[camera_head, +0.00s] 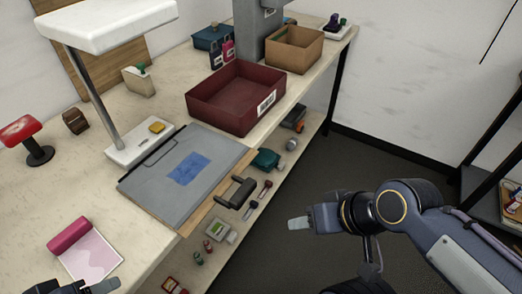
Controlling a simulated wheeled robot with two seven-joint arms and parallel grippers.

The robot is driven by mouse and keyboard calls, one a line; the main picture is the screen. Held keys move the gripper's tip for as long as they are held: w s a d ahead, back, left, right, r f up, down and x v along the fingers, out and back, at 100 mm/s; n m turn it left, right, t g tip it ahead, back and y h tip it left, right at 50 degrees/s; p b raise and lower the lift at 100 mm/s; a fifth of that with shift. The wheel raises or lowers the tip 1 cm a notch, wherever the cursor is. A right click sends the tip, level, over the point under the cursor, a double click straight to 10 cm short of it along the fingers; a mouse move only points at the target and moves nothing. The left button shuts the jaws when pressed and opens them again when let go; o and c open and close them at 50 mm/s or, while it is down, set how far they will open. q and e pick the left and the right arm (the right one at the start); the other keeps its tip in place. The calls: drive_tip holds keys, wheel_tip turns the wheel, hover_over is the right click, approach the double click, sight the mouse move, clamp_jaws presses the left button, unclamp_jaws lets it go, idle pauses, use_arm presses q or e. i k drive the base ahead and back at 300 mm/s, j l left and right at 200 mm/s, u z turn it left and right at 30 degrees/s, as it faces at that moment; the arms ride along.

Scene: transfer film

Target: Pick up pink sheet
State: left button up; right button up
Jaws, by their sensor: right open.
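The pink sheet (92,259) lies on the worktop at the lower left, pale pink with a darker pink roll (69,236) along its far edge. My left gripper (100,287) shows only in part at the bottom edge, just below the near end of the sheet; whether its jaws are open is hidden. My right gripper (298,223) is open and empty, out over the floor to the right of the bench, far from the sheet.
A grey plate (150,197) with a blue patch (188,168) lies mid-bench, beside a white lamp (140,146). A dark red bin (204,108) and a cardboard box (294,50) stand behind. A red-topped stand (22,131) is at left. A lower shelf holds small tools.

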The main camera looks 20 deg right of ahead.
sight(83, 251)
drive_tip(key=j+u, duration=1.5)
drive_tip(key=i+l, duration=0.05)
drive_tip(key=l, duration=0.05)
